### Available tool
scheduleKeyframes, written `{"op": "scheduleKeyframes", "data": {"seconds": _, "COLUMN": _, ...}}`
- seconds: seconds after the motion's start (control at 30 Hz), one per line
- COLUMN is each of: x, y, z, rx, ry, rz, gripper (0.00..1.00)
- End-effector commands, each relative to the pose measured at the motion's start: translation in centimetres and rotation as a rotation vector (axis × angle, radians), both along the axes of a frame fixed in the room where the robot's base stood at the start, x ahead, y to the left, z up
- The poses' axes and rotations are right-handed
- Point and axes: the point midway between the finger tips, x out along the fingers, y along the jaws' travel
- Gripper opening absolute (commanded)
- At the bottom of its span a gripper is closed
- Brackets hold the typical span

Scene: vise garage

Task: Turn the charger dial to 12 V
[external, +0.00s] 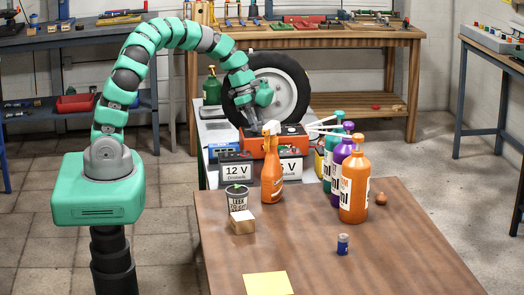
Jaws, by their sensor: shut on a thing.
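The orange box that appears to be the charger (290,131) stands on the bench behind the wooden table, in front of the wheel. My gripper (257,128) reaches down to its left part from above and is shut, apparently on the charger dial. The dial is hidden by the fingers and the orange spray bottle, so its setting cannot be read. A battery labelled 12 V (236,171) stands in front of the charger at left. A second battery (290,167), its label partly covered and showing a V, stands to its right.
The orange spray bottle (272,182) stands close in front of my gripper. Purple (343,172) and orange (354,190) bottles stand at right. A wheel (277,91) is right behind the gripper. A blue meter-like box (223,146) is left of the charger. The table's front is mostly clear.

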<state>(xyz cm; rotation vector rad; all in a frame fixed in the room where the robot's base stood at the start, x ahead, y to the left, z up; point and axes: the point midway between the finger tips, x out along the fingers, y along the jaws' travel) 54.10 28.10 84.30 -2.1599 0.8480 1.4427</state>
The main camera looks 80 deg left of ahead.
Motion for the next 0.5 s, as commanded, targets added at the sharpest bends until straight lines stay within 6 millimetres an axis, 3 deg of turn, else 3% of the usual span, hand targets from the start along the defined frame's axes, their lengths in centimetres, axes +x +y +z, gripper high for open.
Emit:
{"op": "scheduleKeyframes", "data": {"seconds": 0.1, "x": -0.05, "y": -0.06, "z": -0.12, "rx": -0.001, "ry": 0.003, "rz": -0.001, "gripper": 0.09}}
{"op": "scheduleKeyframes", "data": {"seconds": 0.13, "x": -0.06, "y": -0.07, "z": -0.12, "rx": -0.001, "ry": 0.003, "rz": -0.001, "gripper": 0.35}}
{"op": "scheduleKeyframes", "data": {"seconds": 0.2, "x": -0.05, "y": -0.05, "z": -0.12, "rx": -0.001, "ry": 0.003, "rz": -0.001, "gripper": 0.53}}
{"op": "scheduleKeyframes", "data": {"seconds": 0.5, "x": -0.04, "y": 0.01, "z": -0.02, "rx": 0.000, "ry": 0.002, "rz": 0.001, "gripper": 0.53}}
